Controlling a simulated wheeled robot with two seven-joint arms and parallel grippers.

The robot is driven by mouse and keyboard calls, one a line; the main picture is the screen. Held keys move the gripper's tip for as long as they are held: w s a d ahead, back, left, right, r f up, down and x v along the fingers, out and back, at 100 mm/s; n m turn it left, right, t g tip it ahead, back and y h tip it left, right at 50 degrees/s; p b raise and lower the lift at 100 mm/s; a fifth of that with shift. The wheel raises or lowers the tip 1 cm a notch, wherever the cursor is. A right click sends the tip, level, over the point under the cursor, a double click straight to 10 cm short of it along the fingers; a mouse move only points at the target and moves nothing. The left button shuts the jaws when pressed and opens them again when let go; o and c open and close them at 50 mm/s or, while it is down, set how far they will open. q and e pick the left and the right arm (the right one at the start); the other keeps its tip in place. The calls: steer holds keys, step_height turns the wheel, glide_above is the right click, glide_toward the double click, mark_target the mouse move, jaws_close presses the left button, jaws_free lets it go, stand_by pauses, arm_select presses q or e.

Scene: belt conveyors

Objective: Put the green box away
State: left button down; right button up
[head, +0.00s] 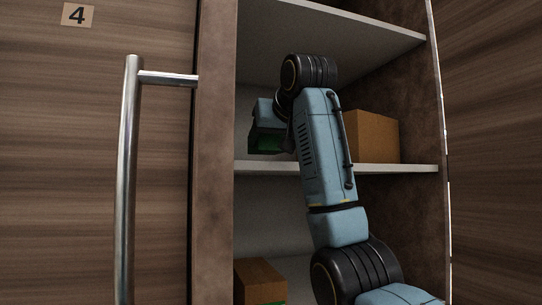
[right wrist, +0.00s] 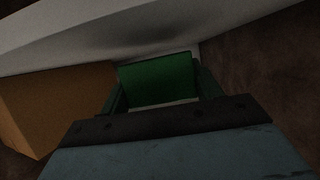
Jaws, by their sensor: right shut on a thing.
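The green box (head: 268,143) is inside the open cabinet, at the left of the middle shelf (head: 270,167). It shows only in part in the head view, below and behind my right gripper (head: 264,124). In the right wrist view the green box (right wrist: 158,78) is between the two fingers of my right gripper (right wrist: 160,92), which is shut on it. The head view does not show clearly whether the box touches the shelf. My left gripper is not in view.
A brown box (head: 373,136) stands on the same shelf, right of my right arm. Another brown box (head: 259,281) and a green thing (head: 268,303) are on the lower level.

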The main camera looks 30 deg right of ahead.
steer(key=shift+f, duration=0.85)
steer(key=shift+w+d+f, duration=0.1)
steer(key=shift+f, duration=0.2)
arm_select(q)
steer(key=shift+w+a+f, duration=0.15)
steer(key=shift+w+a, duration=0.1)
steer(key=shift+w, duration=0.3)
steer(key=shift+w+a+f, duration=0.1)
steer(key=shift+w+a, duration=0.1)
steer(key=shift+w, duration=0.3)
arm_select(e)
steer(key=shift+r, duration=0.1)
